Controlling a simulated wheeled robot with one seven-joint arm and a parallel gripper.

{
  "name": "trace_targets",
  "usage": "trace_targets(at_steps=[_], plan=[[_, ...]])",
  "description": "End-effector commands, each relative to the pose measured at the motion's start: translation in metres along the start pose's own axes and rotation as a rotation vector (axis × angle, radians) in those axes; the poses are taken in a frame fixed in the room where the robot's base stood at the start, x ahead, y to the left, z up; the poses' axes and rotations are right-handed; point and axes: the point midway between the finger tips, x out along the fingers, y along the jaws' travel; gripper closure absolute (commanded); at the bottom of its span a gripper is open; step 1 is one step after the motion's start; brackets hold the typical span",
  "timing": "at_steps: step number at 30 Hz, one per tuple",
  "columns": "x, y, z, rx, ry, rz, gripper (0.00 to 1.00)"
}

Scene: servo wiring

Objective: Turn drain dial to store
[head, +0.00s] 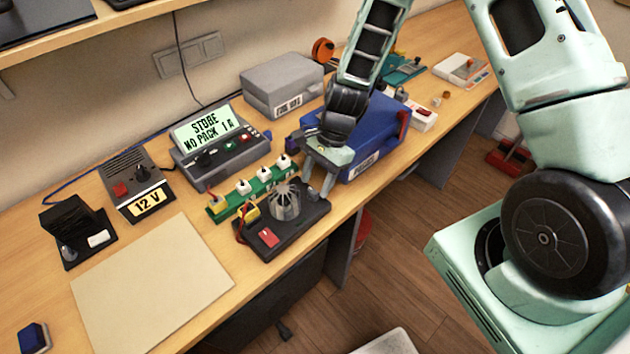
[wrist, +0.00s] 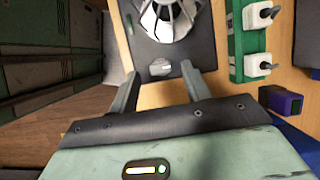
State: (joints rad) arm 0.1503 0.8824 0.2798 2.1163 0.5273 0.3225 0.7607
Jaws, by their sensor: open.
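The black board (head: 290,229) carries a finned metal fan (head: 285,201) and a red switch (head: 268,237). A small grey dial (wrist: 160,67) sits on this board near the fan in the wrist view; I take it as the drain dial. Its setting is too small to read. My gripper (head: 317,186) is open over the board's right end. In the wrist view its fingertips (wrist: 159,76) stand on either side of the dial, with gaps visible. The grey charger (head: 220,154) has a screen (head: 208,126) reading "STORE" and "NO PACK 1A".
A green strip (head: 252,188) with several white plugs lies close behind the board. A blue case (head: 366,140) stands right of my gripper. A 12 V supply (head: 137,186) and a beige mat (head: 155,285) are left. The table's front edge is close to the board.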

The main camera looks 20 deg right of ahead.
Motion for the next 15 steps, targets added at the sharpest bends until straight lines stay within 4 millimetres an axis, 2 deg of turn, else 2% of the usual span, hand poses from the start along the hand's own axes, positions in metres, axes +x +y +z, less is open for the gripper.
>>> trace_targets(at_steps=[6,15], plan=[[0.015,0.000,0.000,0.000,0.001,0.000,0.52],[0.018,0.000,0.000,-0.001,0.001,-0.001,0.52]])
